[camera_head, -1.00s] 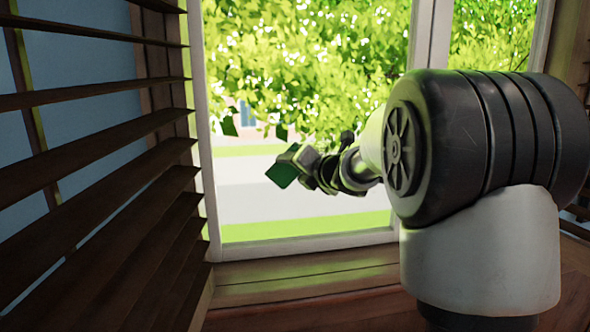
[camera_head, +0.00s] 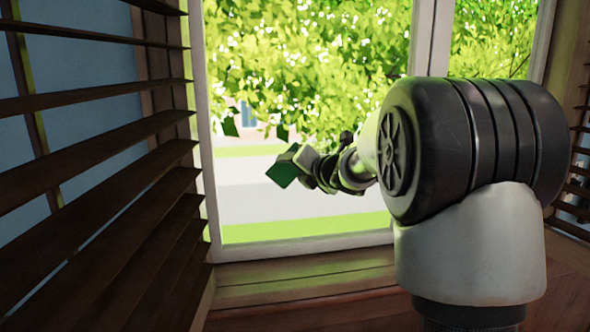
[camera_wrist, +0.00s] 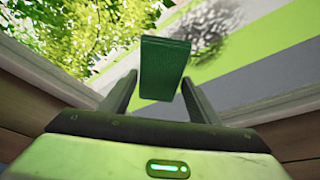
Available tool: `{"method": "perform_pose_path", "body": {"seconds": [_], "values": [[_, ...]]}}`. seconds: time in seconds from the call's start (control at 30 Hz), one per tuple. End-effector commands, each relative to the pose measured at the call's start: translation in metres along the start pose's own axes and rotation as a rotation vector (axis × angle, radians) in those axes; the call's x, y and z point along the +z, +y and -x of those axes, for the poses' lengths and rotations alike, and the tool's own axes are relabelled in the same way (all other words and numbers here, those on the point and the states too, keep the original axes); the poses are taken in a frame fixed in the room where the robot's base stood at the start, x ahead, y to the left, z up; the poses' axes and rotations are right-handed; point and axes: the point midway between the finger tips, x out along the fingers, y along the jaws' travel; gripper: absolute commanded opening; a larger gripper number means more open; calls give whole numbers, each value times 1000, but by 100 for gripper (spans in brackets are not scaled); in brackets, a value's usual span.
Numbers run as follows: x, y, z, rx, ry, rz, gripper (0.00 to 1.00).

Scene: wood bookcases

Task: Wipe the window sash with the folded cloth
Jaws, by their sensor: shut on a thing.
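The folded cloth (camera_head: 283,172) is dark green. It shows as a small tilted square at the end of my arm in the head view, and as a green block (camera_wrist: 162,68) in the wrist view. My gripper (camera_wrist: 160,92) is shut on it, with a finger on each side. The white-framed window sash (camera_head: 208,190) stands behind the arm, and part of its frame (camera_wrist: 65,88) shows in the wrist view. In the head view the cloth lies in front of the glass, right of the left frame post. I cannot tell whether it touches the glass.
Dark slatted wooden shutters (camera_head: 95,150) stand along the left side. A wooden sill (camera_head: 300,275) runs below the window. More slats (camera_head: 578,190) are at the right edge. Leaves, a street and grass show through the glass.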

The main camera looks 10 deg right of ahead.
Motion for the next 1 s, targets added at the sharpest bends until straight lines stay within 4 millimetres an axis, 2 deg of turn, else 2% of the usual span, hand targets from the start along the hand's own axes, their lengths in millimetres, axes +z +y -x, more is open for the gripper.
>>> {"method": "perform_pose_path", "body": {"seconds": [0.47, 1.0], "values": [[4, -2, -5, -1, 0, 0, 38], [26, -27, 6, -1, 0, 0, 38]]}}
